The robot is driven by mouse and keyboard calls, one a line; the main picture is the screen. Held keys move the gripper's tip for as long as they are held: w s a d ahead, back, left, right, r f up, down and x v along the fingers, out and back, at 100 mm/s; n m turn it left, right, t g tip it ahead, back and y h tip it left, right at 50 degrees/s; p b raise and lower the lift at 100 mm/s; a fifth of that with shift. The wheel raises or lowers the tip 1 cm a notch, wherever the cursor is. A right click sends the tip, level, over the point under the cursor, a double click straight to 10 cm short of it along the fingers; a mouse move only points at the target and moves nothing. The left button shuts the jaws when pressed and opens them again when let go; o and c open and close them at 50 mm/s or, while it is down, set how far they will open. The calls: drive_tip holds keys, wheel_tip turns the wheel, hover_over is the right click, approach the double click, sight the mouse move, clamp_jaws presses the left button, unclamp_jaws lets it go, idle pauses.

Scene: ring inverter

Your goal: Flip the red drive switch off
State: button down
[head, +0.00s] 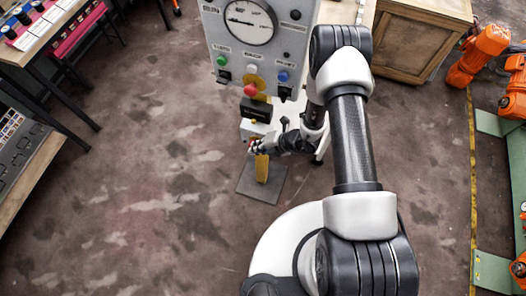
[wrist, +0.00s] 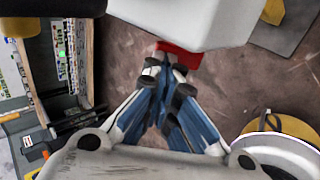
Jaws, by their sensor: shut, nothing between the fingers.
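A red part (wrist: 184,57), which may be the drive switch, shows at the lower edge of a white box (wrist: 205,20) in the wrist view. My gripper (wrist: 166,62) is shut and empty, its fingertips at or very close to the red part; I cannot tell whether they touch. In the head view my gripper (head: 258,147) is low in front of the panel stand, just below the white box (head: 254,130). The switch is too small to make out there, and its position cannot be read.
A grey panel (head: 262,55) with a gauge (head: 249,22) and coloured lamps stands above. A red knob (head: 250,90) is on its lower edge. A yellow post (head: 262,169) rises from a floor plate (head: 263,188). A wooden cabinet (head: 415,40) is behind right.

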drive_tip(key=shift+r, duration=0.15)
drive_tip(key=shift+r+p, duration=0.55)
drive_tip(key=shift+r, duration=0.15)
drive_tip(key=d+f+p+v, duration=0.1)
drive_tip(key=p+v, duration=0.2)
drive_tip(key=v, duration=1.1)
drive_tip(key=shift+s+f, duration=0.15)
drive_tip(key=shift+s, duration=0.05)
drive_tip(key=shift+d, duration=0.1)
